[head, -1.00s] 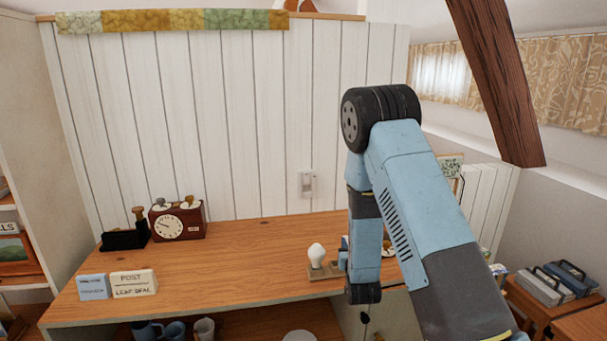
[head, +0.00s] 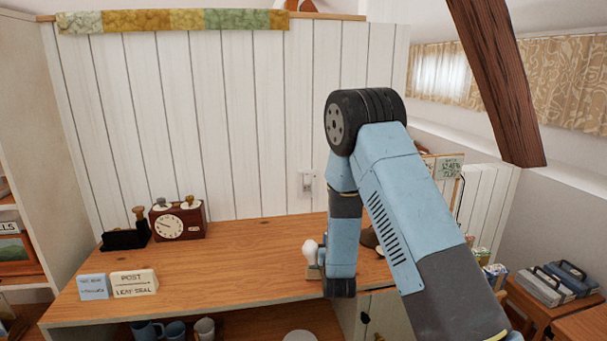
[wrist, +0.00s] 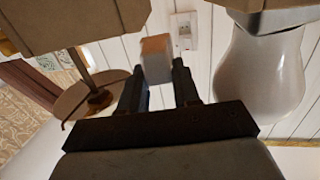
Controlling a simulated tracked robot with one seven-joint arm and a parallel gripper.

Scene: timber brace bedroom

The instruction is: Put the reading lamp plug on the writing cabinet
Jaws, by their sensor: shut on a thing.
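In the wrist view my gripper (wrist: 158,66) is shut on a small pale block with an orange-brown face (wrist: 155,58), which looks like the plug. In the head view my arm's links hide the gripper and the plug. The writing cabinet seems to be the wide wooden-topped unit (head: 240,245) against the white plank wall, with a pale door (head: 385,315) below. My wrist is low over the right part of this top. I cannot tell whether the plug touches it.
A white bulb-shaped thing on a wooden block (head: 310,252) stands close left of my wrist; it looms at the right of the wrist view (wrist: 262,75). A clock box (head: 178,221) and cards (head: 134,284) stand further left. The middle top is clear. A wall socket (head: 307,181) is behind.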

